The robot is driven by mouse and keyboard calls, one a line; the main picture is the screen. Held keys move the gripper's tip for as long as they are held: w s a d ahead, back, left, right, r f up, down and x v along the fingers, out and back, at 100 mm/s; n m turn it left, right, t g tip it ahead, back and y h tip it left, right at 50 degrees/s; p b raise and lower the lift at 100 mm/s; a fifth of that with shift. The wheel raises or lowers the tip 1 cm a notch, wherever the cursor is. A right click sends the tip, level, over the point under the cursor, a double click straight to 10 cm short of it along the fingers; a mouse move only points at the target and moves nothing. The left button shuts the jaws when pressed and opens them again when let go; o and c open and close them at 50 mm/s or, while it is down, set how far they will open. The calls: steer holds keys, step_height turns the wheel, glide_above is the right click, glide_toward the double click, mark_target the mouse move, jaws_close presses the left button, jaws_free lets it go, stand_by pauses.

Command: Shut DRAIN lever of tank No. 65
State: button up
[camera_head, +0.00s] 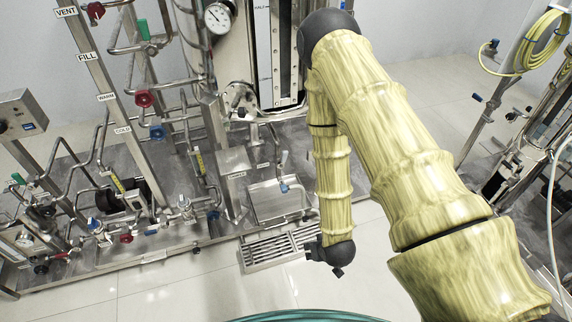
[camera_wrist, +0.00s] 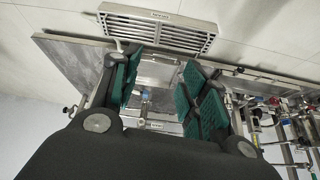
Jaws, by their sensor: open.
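My gripper (camera_wrist: 163,82) is open in the wrist view, with green pads on both fingers. Between and beyond the fingers is a small valve with a blue handle (camera_wrist: 146,96), and a label plate (camera_wrist: 154,124) stands close to it. In the head view a blue-handled lever (camera_head: 284,188) hangs from a pipe above the steel basin (camera_head: 275,214), below a small label (camera_head: 263,165) too small to read surely. The fingers are not seen touching the lever. No tank number is readable.
A floor grate (camera_head: 279,247) lies before the skid and also shows in the wrist view (camera_wrist: 160,29). A steel box (camera_head: 234,170) stands left of the basin. Pipes with red and blue valves (camera_head: 143,99) crowd the left. Open tiled floor (camera_head: 170,283) lies in front.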

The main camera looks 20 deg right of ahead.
steer(key=w+d+f+t+b, duration=0.1)
steer(key=w+f+t+b, duration=0.15)
steer(key=w+b, duration=0.55)
steer(key=w+d+f+t+b, duration=0.1)
steer(key=w+t+b, duration=0.25)
steer(key=w, duration=0.75)
steer(key=t+b, duration=0.6)
steer(key=b, duration=0.5)
glide_toward(286, 155)
steer(key=shift+m+y, duration=0.3)
steer(key=w+b, duration=0.1)
steer(key=w, duration=0.4)
steer(key=w+b, duration=0.2)
steer(key=w, duration=0.3)
steer(key=shift+w+a+f, duration=0.1)
steer(key=shift+w+f, duration=0.05)
steer(key=shift+w, duration=0.2)
steer(key=shift+c, duration=0.2)
jaws_close()
